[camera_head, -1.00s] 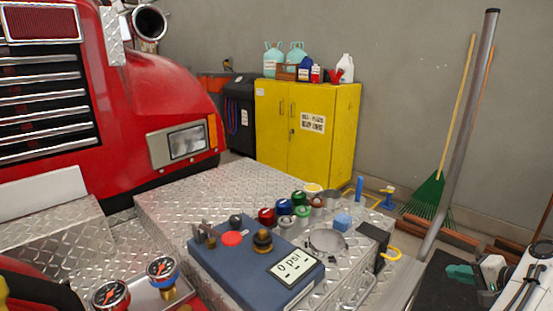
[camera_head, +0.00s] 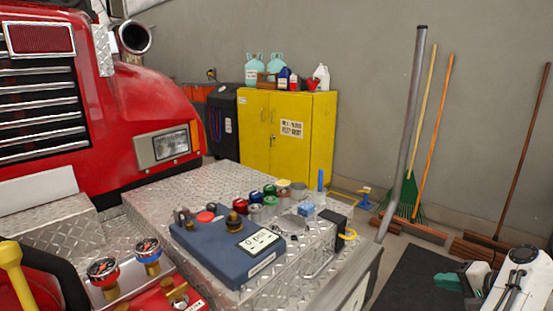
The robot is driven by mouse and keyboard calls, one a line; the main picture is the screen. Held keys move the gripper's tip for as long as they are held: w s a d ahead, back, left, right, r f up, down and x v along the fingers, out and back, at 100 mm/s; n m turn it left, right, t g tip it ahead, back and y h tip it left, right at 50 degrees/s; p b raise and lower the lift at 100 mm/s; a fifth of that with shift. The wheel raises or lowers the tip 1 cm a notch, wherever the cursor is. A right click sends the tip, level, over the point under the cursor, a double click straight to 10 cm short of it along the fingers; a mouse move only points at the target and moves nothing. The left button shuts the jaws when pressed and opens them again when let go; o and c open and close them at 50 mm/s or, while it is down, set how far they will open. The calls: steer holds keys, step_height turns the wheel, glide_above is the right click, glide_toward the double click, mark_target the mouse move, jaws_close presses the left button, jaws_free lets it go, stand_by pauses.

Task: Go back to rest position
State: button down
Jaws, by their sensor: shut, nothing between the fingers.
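A white arm link (camera_head: 512,285) of mine with dark cables stands at the lower right corner, above a black mat. I cannot make out my gripper's fingers in this view. The blue pump box (camera_head: 225,250) sits on the diamond-plate bumper (camera_head: 150,205). Its display (camera_head: 259,241) shows a zero. A red button (camera_head: 206,217) and a brass knob (camera_head: 234,220) are on its top. No part of my arm shows over the box or the bumper.
Several coloured caps stand behind the box, with a blue block (camera_head: 305,209) near the bumper's right edge. Two gauges (camera_head: 103,268) are at lower left. A grey pole (camera_head: 405,130) rises at right. The black mat (camera_head: 415,285) is mostly clear. A yellow cabinet (camera_head: 287,135) stands behind.

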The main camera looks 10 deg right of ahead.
steer(key=s+a+f+n+g+h, duration=0.2)
steer(key=s+a+f+n+g, duration=0.25)
steer(key=s+a+f, duration=0.55)
steer(key=s+a+f+n+g+h, duration=0.1)
steer(key=s+a+f+n+g, duration=0.3)
steer(key=s, duration=1)
steer(key=s+a+f+n+g, duration=0.1)
steer(key=s+a+f+n, duration=0.2)
steer(key=s+a, duration=0.5)
steer(key=s+n, duration=0.1)
steer(key=s, duration=0.2)
steer(key=shift+s+a+f, duration=0.15)
steer(key=shift+s+a, duration=0.05)
